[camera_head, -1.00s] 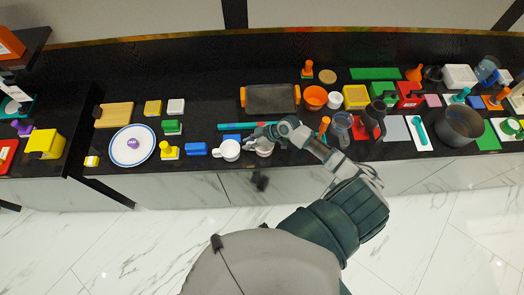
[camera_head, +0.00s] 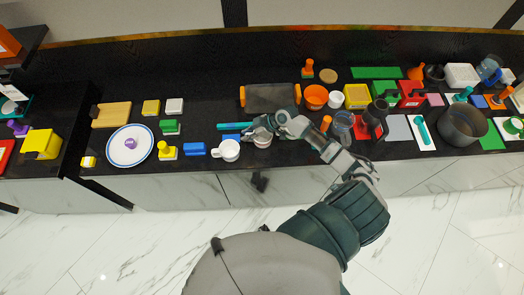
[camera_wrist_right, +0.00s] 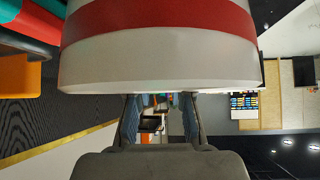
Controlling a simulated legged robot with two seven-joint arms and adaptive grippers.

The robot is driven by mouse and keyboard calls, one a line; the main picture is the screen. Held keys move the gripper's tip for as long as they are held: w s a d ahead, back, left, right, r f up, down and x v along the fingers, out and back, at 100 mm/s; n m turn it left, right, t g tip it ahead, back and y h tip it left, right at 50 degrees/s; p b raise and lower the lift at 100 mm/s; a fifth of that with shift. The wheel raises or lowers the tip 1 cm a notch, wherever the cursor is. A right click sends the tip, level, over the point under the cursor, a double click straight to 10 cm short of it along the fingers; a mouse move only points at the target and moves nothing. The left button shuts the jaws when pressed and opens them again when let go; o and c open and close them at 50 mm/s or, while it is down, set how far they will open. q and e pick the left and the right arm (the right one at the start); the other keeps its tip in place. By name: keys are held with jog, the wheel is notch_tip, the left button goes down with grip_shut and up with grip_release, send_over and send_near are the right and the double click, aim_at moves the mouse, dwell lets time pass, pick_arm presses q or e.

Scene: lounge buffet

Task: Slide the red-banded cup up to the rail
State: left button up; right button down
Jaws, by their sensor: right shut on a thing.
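The red-banded cup (camera_head: 262,139) stands on the black counter, partly covered by my right gripper. In the wrist view the cup (camera_wrist_right: 160,60) fills the top middle, white with a broad red band. My right gripper (camera_head: 268,126) reaches it from the right and is shut on it; its two fingers (camera_wrist_right: 160,118) show just below the cup in the wrist view. A teal bar (camera_head: 234,126), likely the rail, lies just behind and left of the cup. Whether they touch is hidden. My left gripper is not in view.
A white cup (camera_head: 227,151) stands close on the left, with a blue block (camera_head: 195,149) beyond it. A dark tray with orange handles (camera_head: 270,98) lies behind. A red-based dark mug (camera_head: 374,118) and a clear jug (camera_head: 342,125) stand to the right.

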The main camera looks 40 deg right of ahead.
jog(key=shift+w+d+b, duration=0.4)
jog(key=shift+w+b, duration=0.05)
jog(key=shift+w, duration=0.3)
jog(key=shift+w+d+b, duration=0.35)
jog(key=shift+w+b, duration=0.1)
jog(key=shift+w, duration=0.25)
jog(key=c, duration=1)
grip_release()
jog(key=shift+o, duration=0.2)
jog(key=shift+r, duration=0.1)
notch_tip(320, 180, up, 8)
jog(key=p, duration=0.6)
jog(key=shift+p, duration=0.35)
